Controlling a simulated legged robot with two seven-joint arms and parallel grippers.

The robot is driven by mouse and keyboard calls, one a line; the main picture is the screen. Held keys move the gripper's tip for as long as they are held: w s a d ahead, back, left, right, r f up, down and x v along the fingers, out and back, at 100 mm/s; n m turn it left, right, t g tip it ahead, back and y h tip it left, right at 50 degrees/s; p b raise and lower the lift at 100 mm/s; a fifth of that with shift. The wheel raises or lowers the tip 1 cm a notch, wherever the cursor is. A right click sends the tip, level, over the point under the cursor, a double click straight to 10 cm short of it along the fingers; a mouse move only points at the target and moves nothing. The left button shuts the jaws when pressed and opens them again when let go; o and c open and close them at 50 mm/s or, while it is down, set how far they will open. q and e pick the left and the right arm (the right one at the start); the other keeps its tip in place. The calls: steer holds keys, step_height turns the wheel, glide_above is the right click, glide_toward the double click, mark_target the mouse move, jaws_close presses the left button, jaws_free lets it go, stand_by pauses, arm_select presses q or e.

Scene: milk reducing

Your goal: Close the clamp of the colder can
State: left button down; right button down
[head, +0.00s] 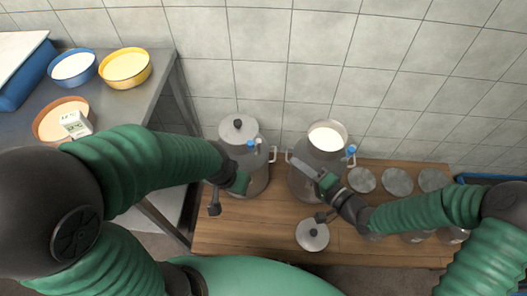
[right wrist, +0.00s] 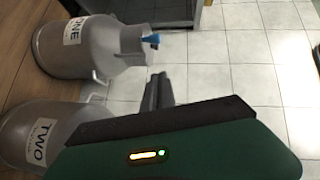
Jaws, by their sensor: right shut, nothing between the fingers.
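Two grey metal cans stand side by side. The left can (head: 257,180) has its lid (head: 238,131) with a black knob on top and blue clamp parts (head: 250,143) at its rim. The right can (head: 303,184) is open, with white milk (head: 326,137) inside and a blue clamp part (head: 351,150) at its right. In the right wrist view are can ONE (right wrist: 108,47), with a blue tip (right wrist: 150,39), and can TWO (right wrist: 30,122). My right gripper (head: 305,165) is shut and empty before the right can.
A loose lid (head: 312,234) lies on the wooden table (head: 230,235), in front of the right can. Several jars with metal lids (head: 398,181) stand at right. The left metal table (head: 110,105) holds bowls and a small white device (head: 75,123). A tiled wall is behind.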

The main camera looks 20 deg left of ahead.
steer(key=s+a+b+x, duration=0.1)
steer(key=s+b+x, duration=0.1)
steer(key=x, duration=1.1)
steer(key=shift+s+f+b, duration=0.25)
steer(key=shift+f+b, duration=0.1)
steer(key=shift+b, duration=0.45)
steer(key=shift+a, duration=0.15)
